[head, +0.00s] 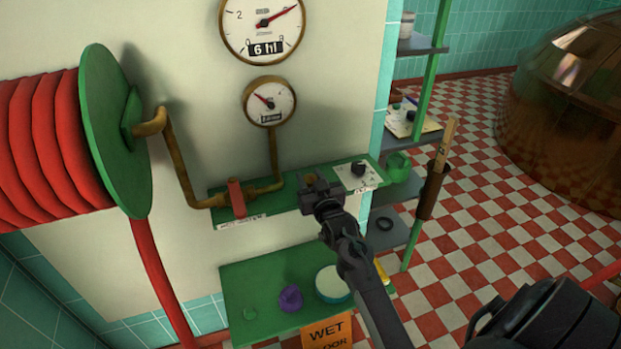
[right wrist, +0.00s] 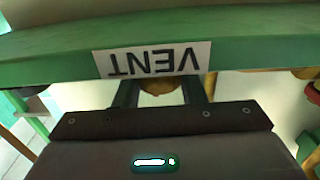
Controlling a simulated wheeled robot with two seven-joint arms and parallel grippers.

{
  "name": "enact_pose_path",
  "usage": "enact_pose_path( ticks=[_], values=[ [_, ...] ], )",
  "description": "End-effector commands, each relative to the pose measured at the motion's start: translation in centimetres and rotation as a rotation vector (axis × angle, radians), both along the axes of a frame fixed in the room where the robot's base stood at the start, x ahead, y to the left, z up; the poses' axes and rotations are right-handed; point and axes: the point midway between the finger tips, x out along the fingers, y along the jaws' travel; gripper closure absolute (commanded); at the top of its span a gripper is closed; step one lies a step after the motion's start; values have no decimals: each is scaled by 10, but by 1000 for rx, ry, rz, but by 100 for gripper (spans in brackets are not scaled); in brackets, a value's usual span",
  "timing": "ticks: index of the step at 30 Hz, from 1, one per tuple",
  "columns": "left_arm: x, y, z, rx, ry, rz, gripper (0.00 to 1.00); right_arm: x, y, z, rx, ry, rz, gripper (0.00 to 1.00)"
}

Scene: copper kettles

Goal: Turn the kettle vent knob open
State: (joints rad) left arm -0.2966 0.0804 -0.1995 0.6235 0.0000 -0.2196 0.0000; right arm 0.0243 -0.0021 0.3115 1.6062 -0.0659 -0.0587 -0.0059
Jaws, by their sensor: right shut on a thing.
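The vent knob is a small brass knob in the right wrist view (right wrist: 158,86), under the green panel edge with the upside-down VENT label (right wrist: 152,60). My right gripper's two fingers (right wrist: 160,92) stand on both sides of it and are shut on it. In the head view my right gripper (head: 318,190) reaches from the lower right to the green panel (head: 284,202). It hides most of the knob there, and the knob's turn angle cannot be told. My left gripper is not in view.
A red lever (head: 237,198) sits on the brass pipe left of my gripper. A black knob (head: 358,168) is to its right. Two gauges (head: 262,24) (head: 270,101) hang above. A lower green shelf (head: 250,275) holds a purple item (head: 290,298). A copper kettle (head: 570,120) stands far right.

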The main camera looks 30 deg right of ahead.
Motion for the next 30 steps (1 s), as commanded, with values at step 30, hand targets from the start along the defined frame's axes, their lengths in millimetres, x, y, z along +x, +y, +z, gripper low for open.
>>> enact_pose_path(
  ticks=[30],
  values=[
    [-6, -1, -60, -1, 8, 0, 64, 0, -1, -4, -1, 4, 767, 86]
  ],
)
